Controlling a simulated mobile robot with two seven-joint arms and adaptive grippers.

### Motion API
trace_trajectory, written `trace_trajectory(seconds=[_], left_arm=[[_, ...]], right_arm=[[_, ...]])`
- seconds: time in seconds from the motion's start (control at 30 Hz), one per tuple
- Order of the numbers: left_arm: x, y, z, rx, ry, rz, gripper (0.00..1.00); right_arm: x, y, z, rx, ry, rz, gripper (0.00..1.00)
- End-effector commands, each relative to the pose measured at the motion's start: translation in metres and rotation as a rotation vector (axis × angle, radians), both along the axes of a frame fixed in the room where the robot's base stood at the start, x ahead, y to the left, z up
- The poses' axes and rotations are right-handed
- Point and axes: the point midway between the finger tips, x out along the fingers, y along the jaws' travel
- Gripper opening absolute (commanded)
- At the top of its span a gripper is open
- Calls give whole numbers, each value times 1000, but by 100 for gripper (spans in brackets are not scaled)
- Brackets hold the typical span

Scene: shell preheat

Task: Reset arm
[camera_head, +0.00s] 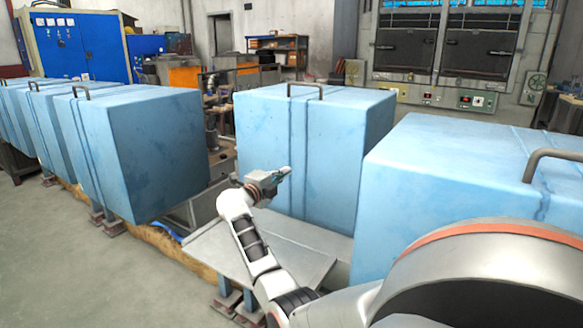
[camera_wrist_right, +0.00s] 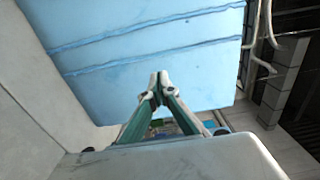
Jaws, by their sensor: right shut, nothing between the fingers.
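My right arm reaches up from the bottom of the head view. Its gripper (camera_head: 283,173) is in front of the middle blue box (camera_head: 302,130), above a grey metal plate (camera_head: 300,258). In the right wrist view the gripper (camera_wrist_right: 158,76) has its fingertips together with nothing between them. A blue box face (camera_wrist_right: 150,45) with two seams fills the top of that view beyond the fingertips. I cannot tell if the gripper touches it. My left gripper does not show.
A large blue box (camera_head: 480,180) with a grey handle stands close at the right. Several more blue boxes (camera_head: 150,145) line the left. A furnace-like cabinet (camera_head: 450,55) is at the back right, and a blue cabinet (camera_head: 75,45) at the back left. Bare floor (camera_head: 60,260) shows at the lower left.

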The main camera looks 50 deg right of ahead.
Motion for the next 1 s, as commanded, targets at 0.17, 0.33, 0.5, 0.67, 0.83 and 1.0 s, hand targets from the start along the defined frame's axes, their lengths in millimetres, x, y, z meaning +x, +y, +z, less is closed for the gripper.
trace_trajectory(seconds=[0.17, 0.33, 0.5, 0.67, 0.83, 1.0], left_arm=[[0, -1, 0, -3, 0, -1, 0], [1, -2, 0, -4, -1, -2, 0], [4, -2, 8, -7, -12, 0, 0], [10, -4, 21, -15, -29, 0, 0], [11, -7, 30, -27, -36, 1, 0], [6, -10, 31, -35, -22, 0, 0]], right_arm=[[-1, 6, 0, 0, 1, -1, 0], [-1, 6, 0, -3, 3, 0, 0], [-1, 17, 9, -122, 63, 55, 0], [7, 65, 21, -398, 219, 218, 0], [20, 153, 4, -687, 426, 460, 0], [13, 253, -50, -910, 641, 726, 0]])
